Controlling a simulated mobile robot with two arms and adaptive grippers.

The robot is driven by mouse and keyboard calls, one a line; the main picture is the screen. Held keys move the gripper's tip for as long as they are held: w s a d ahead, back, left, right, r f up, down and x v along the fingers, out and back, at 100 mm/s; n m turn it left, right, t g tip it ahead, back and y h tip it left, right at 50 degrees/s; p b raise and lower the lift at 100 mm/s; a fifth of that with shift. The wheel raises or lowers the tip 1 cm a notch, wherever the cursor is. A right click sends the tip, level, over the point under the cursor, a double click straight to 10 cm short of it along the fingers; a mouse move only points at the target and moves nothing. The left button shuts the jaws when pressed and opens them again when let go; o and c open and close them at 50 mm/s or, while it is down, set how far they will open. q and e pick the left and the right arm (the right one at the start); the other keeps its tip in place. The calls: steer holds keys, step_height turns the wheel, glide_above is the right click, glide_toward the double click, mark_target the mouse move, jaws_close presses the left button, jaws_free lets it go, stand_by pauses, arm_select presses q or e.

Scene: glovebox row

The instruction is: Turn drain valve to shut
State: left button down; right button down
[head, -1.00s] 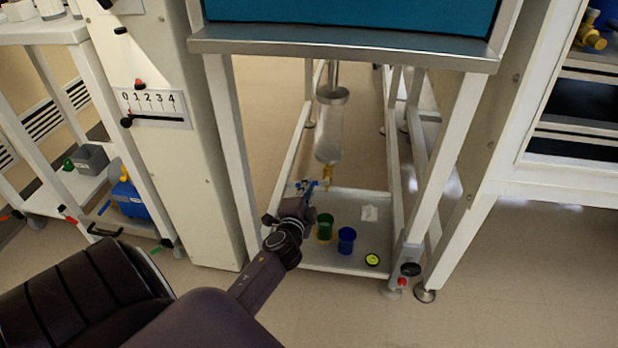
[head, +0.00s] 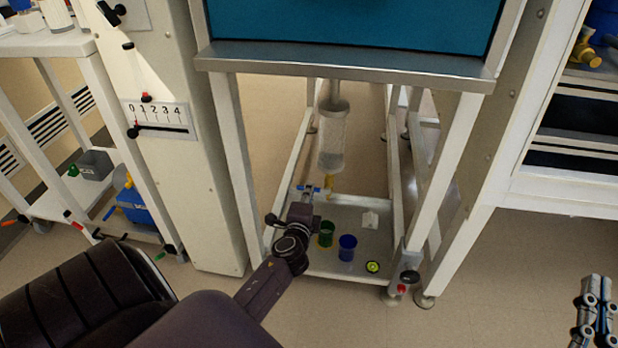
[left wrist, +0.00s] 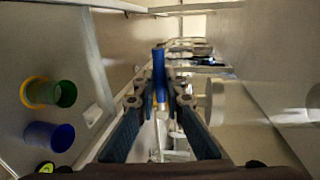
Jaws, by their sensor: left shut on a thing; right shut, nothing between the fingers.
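The drain valve (head: 329,183) is a yellow fitting under a clear hanging cylinder (head: 332,138). Its blue handle (head: 308,188) points out to the left, partly hidden by the gripper. My left gripper (head: 308,194) is shut on this handle. In the left wrist view the blue handle (left wrist: 158,68) stands between the fingertips of the left gripper (left wrist: 159,98). My right gripper (head: 597,290) is shut and empty at the lower right of the head view, well away from the valve.
A green cup (head: 326,238), a blue cup (head: 347,252) and a round yellow-and-black item (head: 373,267) stand on the low shelf (head: 325,263) below the cylinder. White frame legs (head: 240,150) flank this space. A steel ledge (head: 350,62) runs above.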

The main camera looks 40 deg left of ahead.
arm_select(q)
steer(key=shift+w+d, duration=0.1)
steer(key=c, duration=2)
jaws_free()
steer(key=v, duration=1.2)
steer(key=shift+r, duration=0.1)
